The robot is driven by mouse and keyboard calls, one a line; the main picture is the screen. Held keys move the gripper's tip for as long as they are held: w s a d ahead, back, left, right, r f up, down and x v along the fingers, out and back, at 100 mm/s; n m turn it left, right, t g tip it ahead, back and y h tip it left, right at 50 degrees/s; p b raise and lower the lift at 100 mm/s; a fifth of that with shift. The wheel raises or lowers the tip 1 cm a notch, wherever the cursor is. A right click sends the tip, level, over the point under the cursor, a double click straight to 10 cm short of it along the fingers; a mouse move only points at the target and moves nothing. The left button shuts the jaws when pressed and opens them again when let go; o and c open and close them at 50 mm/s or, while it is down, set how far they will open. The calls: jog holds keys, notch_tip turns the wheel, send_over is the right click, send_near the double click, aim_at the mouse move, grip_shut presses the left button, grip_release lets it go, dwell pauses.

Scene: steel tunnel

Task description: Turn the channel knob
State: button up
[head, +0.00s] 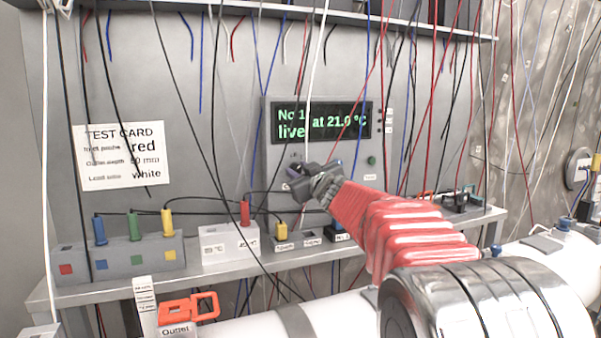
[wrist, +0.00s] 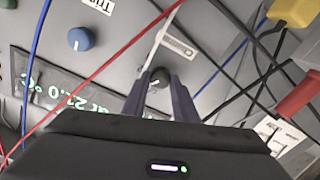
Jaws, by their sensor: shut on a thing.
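The channel knob (wrist: 158,78) is a small dark round knob with a pale mark, on the grey panel (head: 285,130). In the wrist view it sits between the tips of my gripper (wrist: 160,84), which is shut on it. A label strip (wrist: 178,46) is beside it, too blurred to read. In the head view my gripper (head: 303,182) is at the lower part of the panel and hides the knob. The panel's display (head: 320,121) shows green text, "No 1 live at 21.0 °C".
A blue trim knob (wrist: 80,39) is near the channel knob. Thin cables hang across the panel, and a red one (wrist: 110,62) crosses close to my fingers. A shelf (head: 200,276) below holds a socket block (head: 120,258) with coloured plugs and a white box (head: 228,243).

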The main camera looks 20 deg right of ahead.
jog(key=m, duration=0.4)
jog(key=shift+f, duration=0.2)
jog(key=shift+m, duration=2.2)
jog(key=shift+d, duration=0.1)
jog(key=o, duration=1.1)
jog(key=shift+r, duration=0.1)
jog(key=shift+c, duration=0.2)
jog(key=shift+s+r, duration=0.1)
jog(key=s, duration=1.3)
jog(key=shift+s, duration=0.3)
jog(key=shift+s, duration=0.1)
